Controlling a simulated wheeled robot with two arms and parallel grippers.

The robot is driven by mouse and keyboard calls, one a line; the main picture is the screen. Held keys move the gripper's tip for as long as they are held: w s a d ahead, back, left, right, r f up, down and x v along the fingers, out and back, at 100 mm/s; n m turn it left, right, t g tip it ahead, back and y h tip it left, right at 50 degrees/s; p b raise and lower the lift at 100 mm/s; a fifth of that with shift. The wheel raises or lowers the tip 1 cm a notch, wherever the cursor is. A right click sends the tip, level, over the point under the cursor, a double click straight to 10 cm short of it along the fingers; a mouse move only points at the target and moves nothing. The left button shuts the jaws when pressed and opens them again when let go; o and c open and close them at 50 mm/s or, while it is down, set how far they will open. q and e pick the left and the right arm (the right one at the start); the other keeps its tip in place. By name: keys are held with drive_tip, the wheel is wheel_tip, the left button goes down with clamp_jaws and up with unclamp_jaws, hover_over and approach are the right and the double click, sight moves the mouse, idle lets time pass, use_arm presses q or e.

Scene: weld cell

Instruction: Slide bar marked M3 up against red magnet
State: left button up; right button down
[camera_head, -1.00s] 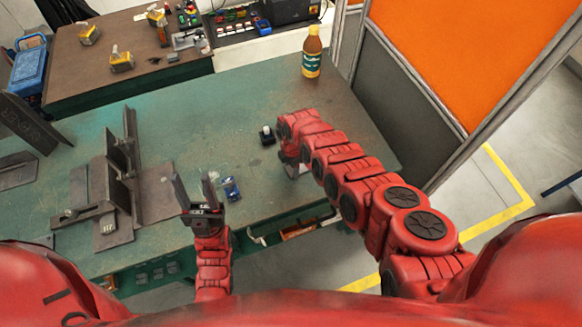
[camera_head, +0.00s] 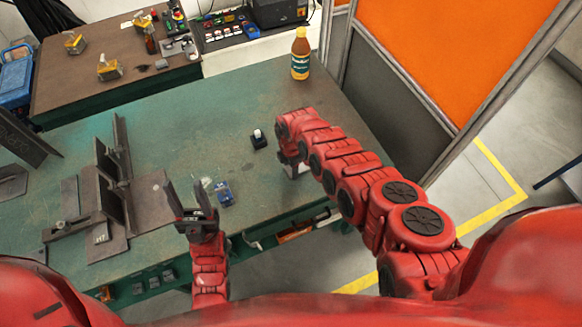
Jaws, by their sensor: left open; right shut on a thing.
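My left gripper (camera_head: 186,191) is open and empty above the green table, just left of a small blue object (camera_head: 223,193). My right gripper (camera_head: 294,169) is mostly hidden under my own forearm, near the table's front right part. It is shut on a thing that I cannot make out. Dark steel bars and plates (camera_head: 113,190) lie and stand on the left of the table; one plate has a small white marking (camera_head: 101,239), possibly H7. I cannot read an M3 marking on any bar. I cannot pick out a red magnet.
A black block with a white knob (camera_head: 259,141) stands left of my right wrist. A brown bottle with a yellow cap (camera_head: 300,55) stands at the back right. An orange-panelled screen (camera_head: 452,55) bounds the right side. The middle of the green table (camera_head: 200,125) is clear.

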drive_tip(key=shift+s+a, duration=0.2)
drive_tip(key=shift+a, duration=0.15)
drive_tip(key=c, duration=0.5)
unclamp_jaws()
drive_tip(key=o, duration=0.5)
drive_tip(key=shift+c, duration=0.2)
drive_tip(key=shift+w+d+r, duration=0.1)
drive_tip(key=shift+d, duration=0.05)
drive_tip(key=shift+r, duration=0.3)
wheel_tip(320, 180, up, 2)
drive_tip(key=shift+r+p, duration=0.25)
drive_tip(key=shift+p, duration=0.6)
wheel_tip(320, 180, up, 14)
drive_tip(key=b, duration=0.2)
